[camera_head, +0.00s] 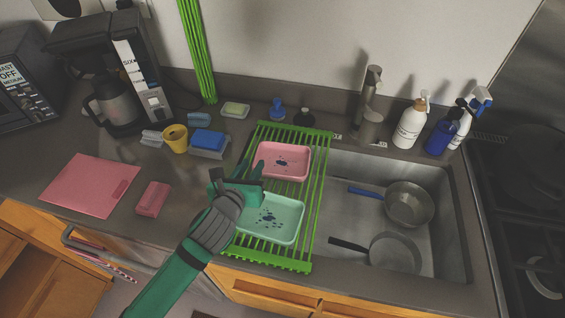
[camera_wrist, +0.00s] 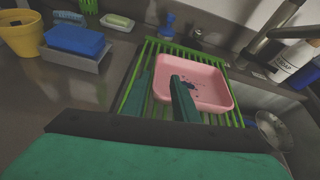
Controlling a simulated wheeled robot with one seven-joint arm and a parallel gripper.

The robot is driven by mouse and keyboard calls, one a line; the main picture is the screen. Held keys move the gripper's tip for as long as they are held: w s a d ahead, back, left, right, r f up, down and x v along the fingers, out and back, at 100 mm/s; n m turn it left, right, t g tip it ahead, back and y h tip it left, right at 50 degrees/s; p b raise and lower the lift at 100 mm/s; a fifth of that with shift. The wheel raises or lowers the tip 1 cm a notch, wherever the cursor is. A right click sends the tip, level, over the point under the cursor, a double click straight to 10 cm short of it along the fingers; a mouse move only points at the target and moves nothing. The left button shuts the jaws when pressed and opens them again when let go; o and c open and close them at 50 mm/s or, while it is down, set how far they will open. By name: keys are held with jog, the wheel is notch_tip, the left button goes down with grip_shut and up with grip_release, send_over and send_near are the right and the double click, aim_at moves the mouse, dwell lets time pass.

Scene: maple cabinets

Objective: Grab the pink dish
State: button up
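The pink dish (camera_head: 289,158) is a shallow rounded tray with dark specks inside. It lies on the back part of the green drying rack (camera_head: 316,190) over the left side of the sink. In the wrist view the pink dish (camera_wrist: 213,84) is just ahead of my gripper (camera_wrist: 160,97), whose two dark green fingers are apart. The right finger overlaps the dish's near left part in the picture; I cannot tell whether it touches. In the head view my gripper (camera_head: 258,172) is at the dish's left edge, with nothing seen between its fingers.
A mint green dish (camera_head: 273,222) with dark specks lies on the rack in front, close under my arm. A blue sponge on a grey holder (camera_head: 208,153) and a yellow cup (camera_head: 175,139) stand left. Pans (camera_head: 408,204) are in the sink, and bottles and the faucet (camera_head: 369,95) stand behind.

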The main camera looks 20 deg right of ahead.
aim_at(256, 156)
jog(key=shift+a+x, duration=0.15)
jog(key=shift+x, duration=1.2)
jog(key=shift+a+x, duration=0.2)
jog(key=shift+x, duration=1.1)
jog(key=shift+w+f, duration=0.1)
jog(key=shift+w, duration=0.1)
grip_shut()
